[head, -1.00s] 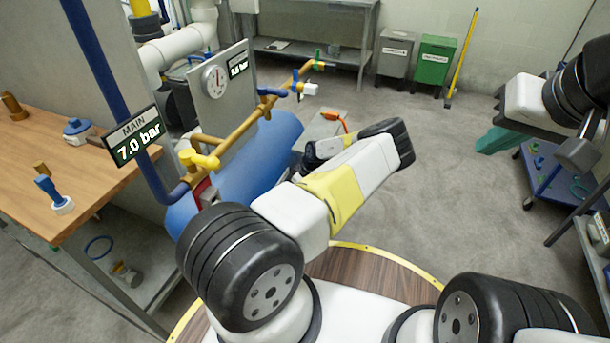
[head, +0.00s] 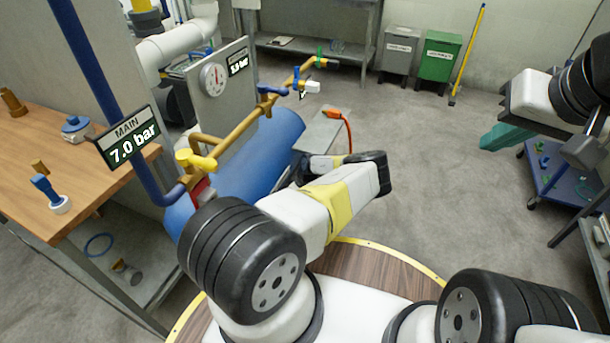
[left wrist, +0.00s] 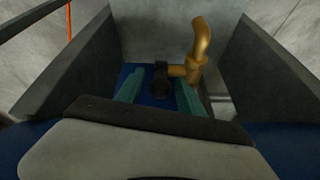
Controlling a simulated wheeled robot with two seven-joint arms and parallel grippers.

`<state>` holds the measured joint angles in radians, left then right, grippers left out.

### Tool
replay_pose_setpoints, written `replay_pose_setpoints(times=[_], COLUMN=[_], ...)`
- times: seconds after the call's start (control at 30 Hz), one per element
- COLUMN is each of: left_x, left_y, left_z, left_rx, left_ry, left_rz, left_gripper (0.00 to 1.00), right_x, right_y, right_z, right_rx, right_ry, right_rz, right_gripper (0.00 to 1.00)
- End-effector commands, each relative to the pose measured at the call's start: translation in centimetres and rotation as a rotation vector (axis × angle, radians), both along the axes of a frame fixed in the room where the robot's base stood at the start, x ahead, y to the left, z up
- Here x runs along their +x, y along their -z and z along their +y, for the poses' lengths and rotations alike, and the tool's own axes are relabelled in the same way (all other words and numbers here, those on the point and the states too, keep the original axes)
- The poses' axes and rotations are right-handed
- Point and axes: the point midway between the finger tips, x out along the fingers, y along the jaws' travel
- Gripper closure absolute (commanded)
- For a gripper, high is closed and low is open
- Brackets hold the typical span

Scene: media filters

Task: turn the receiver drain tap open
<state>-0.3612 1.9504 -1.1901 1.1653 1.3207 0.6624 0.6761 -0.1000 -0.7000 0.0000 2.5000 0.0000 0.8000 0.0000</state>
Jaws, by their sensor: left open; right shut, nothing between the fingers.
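In the left wrist view, the receiver drain tap shows as a black handle (left wrist: 160,80) with a bent brass spout (left wrist: 198,45) to its right. It sits against the blue receiver, which shows in the head view as a blue tank (head: 235,165). My left gripper (left wrist: 160,94) is open, with its teal fingers on either side of the black handle. I cannot tell whether they touch it. In the head view my left arm hides the left gripper and the tap. My right gripper (head: 508,136) is shut and empty, held in the air at the right.
Brass piping with a yellow-handled valve (head: 196,160) runs above the tank. A gauge panel (head: 221,85) and a MAIN 7.0 bar sign (head: 130,137) stand near it. A wooden bench (head: 40,150) is at left, a blue cart (head: 560,180) at right. The middle floor is clear.

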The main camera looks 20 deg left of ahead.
Motion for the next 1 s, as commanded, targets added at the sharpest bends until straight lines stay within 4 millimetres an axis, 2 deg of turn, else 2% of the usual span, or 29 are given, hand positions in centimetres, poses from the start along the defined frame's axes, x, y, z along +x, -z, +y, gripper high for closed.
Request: replay_pose_setpoints(times=[0.1, 0.13, 0.33, 0.37, 1.0], left_x=[0.01, 0.01, 0.02, 0.02, 0.05], left_y=[-0.03, -0.03, -0.05, -0.05, -0.09], left_z=[-0.01, -0.01, -0.01, -0.01, -0.02], left_rx=[0.0, 0.0, 0.0, 0.0, 0.0], left_ry=[0.0, 0.0, -0.001, -0.001, -0.001], left_rz=[0.0, 0.0, 0.0, 0.0, -0.001], left_gripper=[0.55, 0.59, 0.98, 1.0, 1.0], right_x=[0.0, 0.0, 0.0, 0.0, 0.0], right_y=[0.0, 0.0, 0.0, 0.0, 0.0], right_z=[0.0, 0.0, 0.0, 0.0, 0.0], right_rx=[0.0, 0.0, 0.0, 0.0, 0.0], right_ry=[0.0, 0.0, 0.0, 0.0, 0.0], right_rz=[0.0, 0.0, 0.0, 0.0, 0.0], right_gripper=[1.0, 1.0, 1.0, 1.0, 1.0])
